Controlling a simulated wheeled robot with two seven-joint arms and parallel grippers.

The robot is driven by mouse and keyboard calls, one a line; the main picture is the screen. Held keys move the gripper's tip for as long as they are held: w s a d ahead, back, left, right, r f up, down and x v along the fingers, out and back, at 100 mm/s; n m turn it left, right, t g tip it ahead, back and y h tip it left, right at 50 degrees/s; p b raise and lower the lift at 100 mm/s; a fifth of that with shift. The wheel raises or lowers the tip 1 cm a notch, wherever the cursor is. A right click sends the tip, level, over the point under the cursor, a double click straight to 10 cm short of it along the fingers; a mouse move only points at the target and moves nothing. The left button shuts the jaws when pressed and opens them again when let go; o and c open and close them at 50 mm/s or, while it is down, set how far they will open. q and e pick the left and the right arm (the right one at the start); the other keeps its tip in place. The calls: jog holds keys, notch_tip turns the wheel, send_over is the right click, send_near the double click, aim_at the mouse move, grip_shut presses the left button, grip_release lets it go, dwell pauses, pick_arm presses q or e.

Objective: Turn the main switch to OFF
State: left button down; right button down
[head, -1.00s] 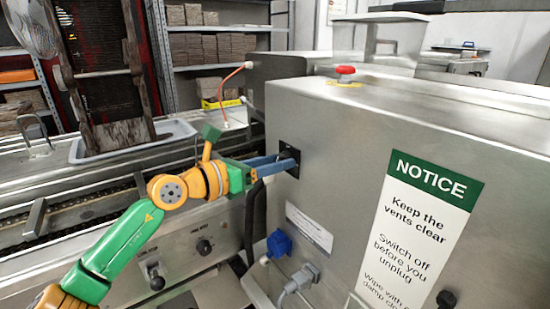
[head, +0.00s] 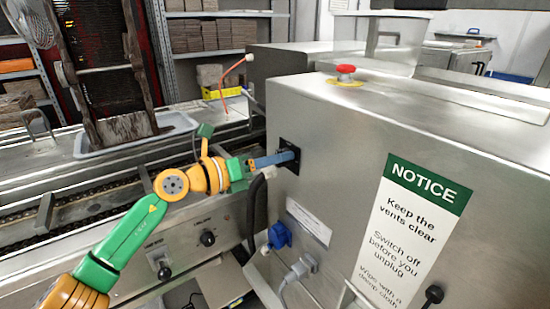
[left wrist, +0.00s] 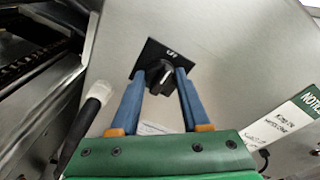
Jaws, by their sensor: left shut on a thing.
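The main switch is a black rotary knob (left wrist: 158,76) on a square black plate (left wrist: 150,56) with small white lettering at its top, too blurred to read surely. In the head view the plate (head: 284,146) sits on the side of the steel cabinet, partly hidden by my fingers. My left gripper (head: 291,157), with blue fingers, reaches in from the left and is shut on the knob. In the left wrist view one fingertip lies on each side of the knob, which sits tilted on the plate. My right gripper is not in view.
The steel cabinet (head: 345,150) has a red button (head: 345,72) on top and a NOTICE sign (head: 415,230). A blue plug (head: 279,236), a grey plug (head: 300,268) and cables hang below the switch. A conveyor (head: 90,205) runs behind my arm.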

pick_arm(q)
jog(key=shift+c, duration=1.9)
grip_release()
jog(key=b+v, duration=0.3)
jog(key=v, duration=0.4)
jog(key=shift+f, duration=0.1)
